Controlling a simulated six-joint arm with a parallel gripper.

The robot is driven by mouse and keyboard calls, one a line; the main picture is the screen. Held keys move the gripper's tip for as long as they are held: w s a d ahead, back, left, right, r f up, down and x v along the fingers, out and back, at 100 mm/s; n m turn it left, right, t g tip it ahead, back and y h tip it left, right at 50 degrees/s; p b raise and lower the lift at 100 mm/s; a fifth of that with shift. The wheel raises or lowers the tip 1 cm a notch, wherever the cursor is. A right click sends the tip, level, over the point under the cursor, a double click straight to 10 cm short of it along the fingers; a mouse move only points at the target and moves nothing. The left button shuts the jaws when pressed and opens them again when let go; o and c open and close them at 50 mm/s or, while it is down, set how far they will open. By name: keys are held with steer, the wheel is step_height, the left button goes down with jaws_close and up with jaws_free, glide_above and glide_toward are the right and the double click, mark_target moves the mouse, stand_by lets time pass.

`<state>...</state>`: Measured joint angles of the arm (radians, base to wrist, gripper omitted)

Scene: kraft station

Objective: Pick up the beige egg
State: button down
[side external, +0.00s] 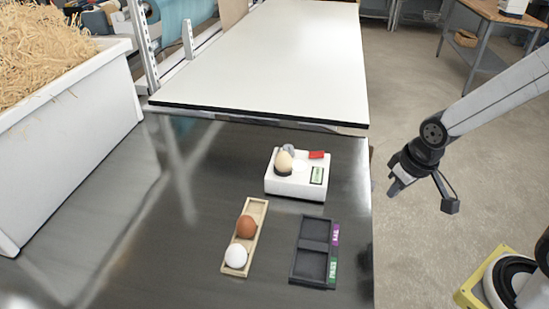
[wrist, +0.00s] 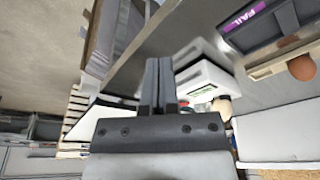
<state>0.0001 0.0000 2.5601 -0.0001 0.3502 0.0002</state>
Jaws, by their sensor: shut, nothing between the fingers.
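The beige egg (side external: 284,161) sits upright on a white device (side external: 284,188) with a small display, near the middle of the dark table. In the wrist view the white device (wrist: 208,75) shows beyond the fingers, and the egg (wrist: 222,108) is small and partly hidden at its edge. My gripper (side external: 396,188) is off the table's right edge, well apart from the egg. Its fingers (wrist: 158,82) are together in the wrist view, with nothing between them.
A wooden holder (side external: 260,210) carries a brown egg (side external: 247,226) and a white egg (side external: 236,256). A dark two-compartment tray (side external: 312,268) with FAIL and PASS labels stands to its right, empty. A white bin of straw (side external: 75,125) stands at left. A white board (side external: 280,60) lies behind.

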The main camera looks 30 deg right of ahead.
jaws_free()
stand_by(0.4)
steer(key=shift+w, duration=0.1)
step_height(320, 180, up, 6)
steer(key=n+g+y, duration=0.2)
steer(key=n, duration=1.5)
glide_above(285, 152)
steer(key=d, duration=0.2)
steer(key=shift+a, duration=0.25)
steer(key=shift+w+a+r+n+g, duration=0.2)
steer(key=shift+a+n+g, duration=0.15)
steer(key=shift+n, duration=0.15)
steer(key=shift+s+a+f, duration=0.1)
steer(key=shift+a+f, duration=0.05)
steer(key=shift+f, duration=1.15)
steer(key=shift+a+f, duration=0.15)
steer(key=shift+f, duration=1.15)
steer(key=shift+s+a+f, duration=0.1)
steer(key=shift+a+f, duration=0.05)
steer(key=shift+f, duration=1.15)
